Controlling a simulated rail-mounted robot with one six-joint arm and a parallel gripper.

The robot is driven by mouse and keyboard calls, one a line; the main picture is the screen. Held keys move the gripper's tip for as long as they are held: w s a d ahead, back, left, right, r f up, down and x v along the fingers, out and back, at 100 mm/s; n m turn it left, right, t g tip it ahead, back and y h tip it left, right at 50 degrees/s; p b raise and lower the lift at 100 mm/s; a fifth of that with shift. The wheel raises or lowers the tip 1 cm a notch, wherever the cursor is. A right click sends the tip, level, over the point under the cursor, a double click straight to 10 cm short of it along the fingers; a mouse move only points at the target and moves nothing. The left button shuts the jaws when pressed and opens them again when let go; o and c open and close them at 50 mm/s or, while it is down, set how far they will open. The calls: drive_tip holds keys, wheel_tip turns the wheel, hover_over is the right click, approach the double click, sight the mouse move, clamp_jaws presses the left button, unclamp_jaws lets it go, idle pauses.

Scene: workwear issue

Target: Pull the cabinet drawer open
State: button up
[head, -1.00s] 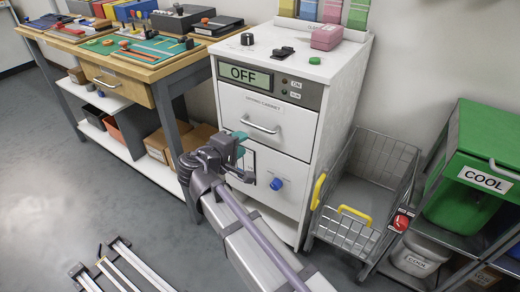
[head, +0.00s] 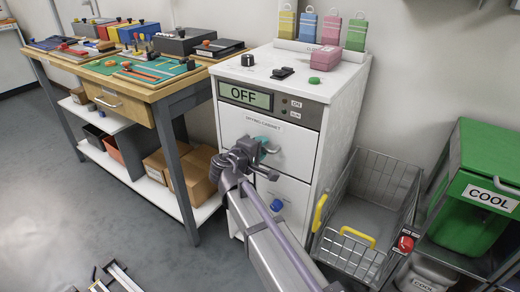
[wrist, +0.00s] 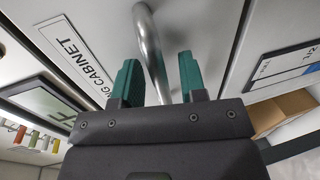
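The white drying cabinet (head: 341,135) stands in the middle of the head view, its display reading OFF. Its upper drawer (head: 232,124) appears closed, flush with the front. The drawer's curved metal handle (wrist: 150,45) shows clearly in the wrist view and is partly hidden by my gripper in the head view. My gripper (head: 264,145) is at the drawer front. In the wrist view, the green fingertips of my gripper (wrist: 158,78) are apart, one on each side of the handle, with visible gaps. A lower panel with a blue knob (head: 277,205) is below the drawer.
A wire basket cart (head: 362,205) with yellow handles stands close to the cabinet's right. A green COOL bin (head: 475,165) is on a rack at the far right. A workbench (head: 135,87) with trays and tools stands at left. The floor in front is mostly clear.

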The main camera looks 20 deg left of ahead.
drive_tip(key=shift+c, duration=0.3)
clamp_jaws()
drive_tip(key=shift+s, duration=0.1)
